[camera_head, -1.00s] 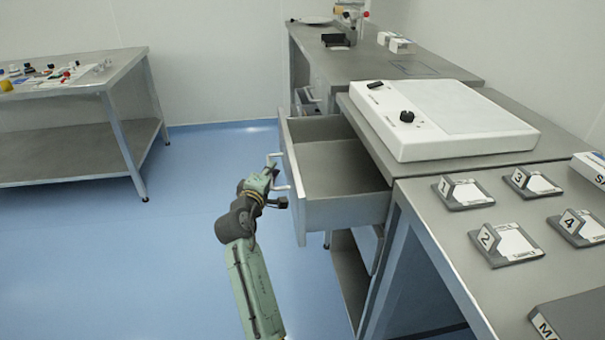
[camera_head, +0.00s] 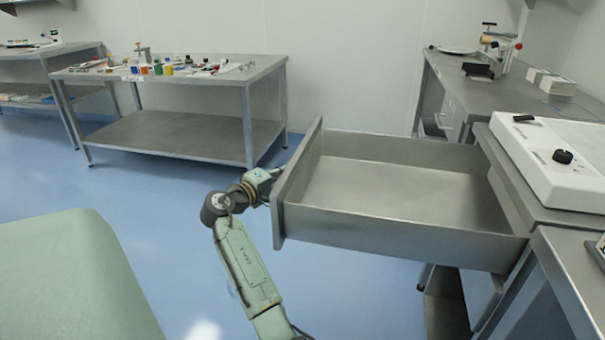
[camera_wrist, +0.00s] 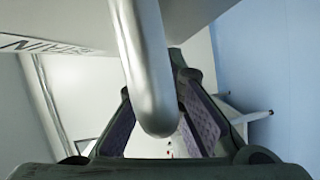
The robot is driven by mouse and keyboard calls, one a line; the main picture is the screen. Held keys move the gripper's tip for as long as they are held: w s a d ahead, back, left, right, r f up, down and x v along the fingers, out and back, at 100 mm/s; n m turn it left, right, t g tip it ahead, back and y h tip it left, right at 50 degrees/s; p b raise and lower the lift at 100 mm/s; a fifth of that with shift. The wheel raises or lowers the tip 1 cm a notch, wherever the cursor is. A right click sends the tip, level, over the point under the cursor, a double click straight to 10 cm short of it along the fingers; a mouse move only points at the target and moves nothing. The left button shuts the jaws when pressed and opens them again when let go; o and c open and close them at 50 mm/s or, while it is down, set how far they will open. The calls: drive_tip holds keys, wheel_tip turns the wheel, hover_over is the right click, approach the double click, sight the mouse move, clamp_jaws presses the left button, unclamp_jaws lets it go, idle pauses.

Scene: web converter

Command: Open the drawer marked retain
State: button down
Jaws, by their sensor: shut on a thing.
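The drawer (camera_head: 400,190) is pulled far out of the bench and looks empty inside. Its front panel faces left in the head view. In the wrist view, part of a label (camera_wrist: 28,45) with letters ending like "AIN" shows on the panel beside the handle. The metal handle (camera_wrist: 150,80) runs between the two finger pads of my gripper (camera_wrist: 160,125). My gripper is shut on this handle. In the head view my gripper (camera_head: 272,178) is at the drawer front, its fingers mostly hidden by the panel.
A table (camera_head: 170,135) with small bottles and tools stands at the back left. A white light box (camera_head: 555,165) sits on the bench at right. Another bench (camera_head: 455,85) stands behind. Blue floor (camera_head: 160,215) is open left of the drawer.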

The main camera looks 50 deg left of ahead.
drive_tip(key=shift+s+a, duration=0.25)
drive_tip(key=shift+a, duration=0.2)
drive_tip(key=c, duration=1.7)
unclamp_jaws()
drive_tip(key=shift+s, duration=0.1)
drive_tip(key=v, duration=1.1)
drive_tip(key=shift+s+d, duration=0.1)
drive_tip(key=shift+s, duration=0.3)
